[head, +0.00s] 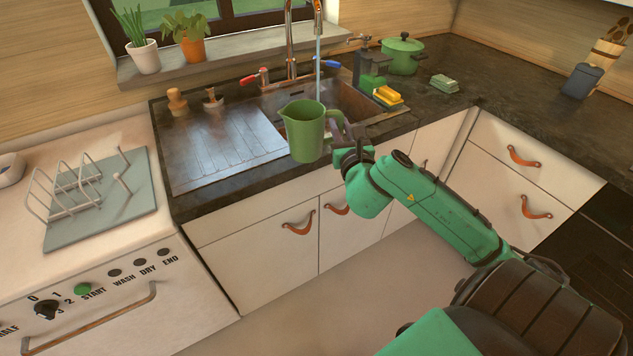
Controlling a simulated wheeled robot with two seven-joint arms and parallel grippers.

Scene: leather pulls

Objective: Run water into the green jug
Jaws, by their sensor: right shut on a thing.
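The green jug (305,134) is upright, in front of the sink (345,98). My right gripper (338,132) is shut on its handle side and holds it up near the sink's front edge. The copper tap (291,40) stands behind the sink, and a stream of water (318,60) falls from its spout. The stream is behind the jug in the picture; I cannot tell whether any goes into it. A red tap handle (250,79) and a blue tap handle (327,63) sit either side of the tap. My left gripper is out of view.
The ribbed drainboard (222,140) left of the sink is mostly clear. A yellow sponge (387,95) and a soap dispenser (362,60) stand right of the sink, with a green pot (402,55) behind. A dish rack (85,185) stands on the washing machine at left.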

